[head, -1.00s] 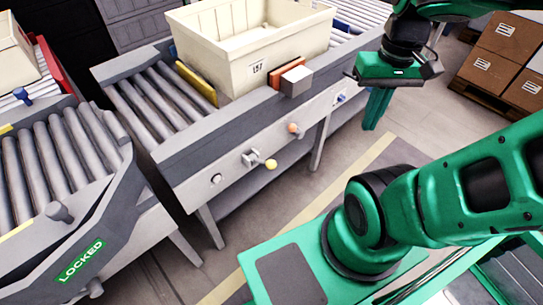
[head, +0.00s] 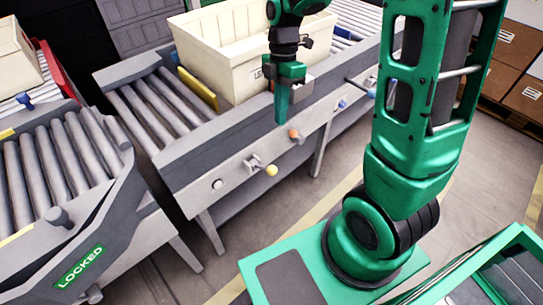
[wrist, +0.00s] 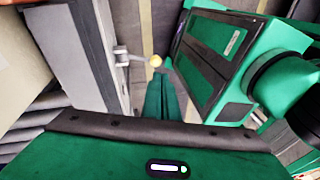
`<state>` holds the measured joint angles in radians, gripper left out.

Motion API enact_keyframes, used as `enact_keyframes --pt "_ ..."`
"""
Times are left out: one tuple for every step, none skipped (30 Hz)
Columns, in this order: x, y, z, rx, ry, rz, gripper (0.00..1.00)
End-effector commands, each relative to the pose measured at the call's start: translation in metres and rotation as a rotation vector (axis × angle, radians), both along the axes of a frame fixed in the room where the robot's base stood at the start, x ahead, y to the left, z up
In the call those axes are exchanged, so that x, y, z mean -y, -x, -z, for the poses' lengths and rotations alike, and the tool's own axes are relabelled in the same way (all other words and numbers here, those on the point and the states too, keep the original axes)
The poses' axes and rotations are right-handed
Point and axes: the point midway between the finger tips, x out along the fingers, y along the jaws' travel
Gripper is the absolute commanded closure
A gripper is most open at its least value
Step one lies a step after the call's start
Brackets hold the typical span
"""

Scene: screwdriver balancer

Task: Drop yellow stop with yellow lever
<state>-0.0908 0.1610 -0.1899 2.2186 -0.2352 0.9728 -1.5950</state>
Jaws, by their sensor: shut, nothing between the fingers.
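The yellow stop (head: 197,87) is a yellow plate standing up across the rollers, at the left end of the cream tote (head: 215,55). The yellow lever (head: 271,170) is a short arm with a yellow ball knob on the front rail of the conveyor; its knob also shows in the wrist view (wrist: 155,61), just beyond my fingertips. My gripper (head: 281,119) points down, shut and empty, in front of the rail. In the head view it is above the yellow lever and slightly right of it, apart from it. It hides part of the tote's front.
An orange knob (head: 294,134) sits on the rail just right of the yellow lever, and a blue one (head: 343,104) further right. A round white button (head: 217,184) is to the left. A second roller conveyor marked LOCKED (head: 80,267) stands at left. Cartons (head: 522,95) stand at far right.

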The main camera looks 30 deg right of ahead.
Motion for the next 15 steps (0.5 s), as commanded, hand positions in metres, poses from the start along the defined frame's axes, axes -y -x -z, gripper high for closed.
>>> enact_keyframes --pt "-0.005 -0.004 0.004 -0.002 -0.013 -0.052 1.00" --pt "-0.008 -0.006 0.006 -0.001 -0.021 -0.079 1.00" --pt "-0.011 -0.007 0.008 -0.002 -0.029 -0.108 1.00" --pt "-0.012 -0.008 0.009 -0.001 -0.034 -0.126 1.00" --pt "-0.013 -0.009 0.010 -0.001 -0.038 -0.139 1.00" --pt "-0.014 -0.010 0.011 -0.001 -0.042 -0.153 1.00" --pt "-0.015 -0.010 0.012 -0.001 -0.044 -0.160 1.00" --pt "-0.015 -0.010 0.012 -0.001 -0.045 -0.164 1.00" --pt "-0.015 -0.010 0.012 -0.001 -0.045 -0.166 1.00" --pt "-0.015 -0.010 0.012 -0.001 -0.045 -0.166 1.00" --pt "-0.015 -0.010 0.012 -0.001 -0.045 -0.166 1.00" --pt "-0.015 -0.010 0.012 0.000 -0.046 -0.166 1.00" --pt "-0.015 -0.010 0.012 0.000 -0.045 -0.165 1.00" --pt "-0.015 -0.010 0.012 0.000 -0.045 -0.165 1.00" --pt "-0.015 -0.010 0.012 0.000 -0.045 -0.165 1.00"
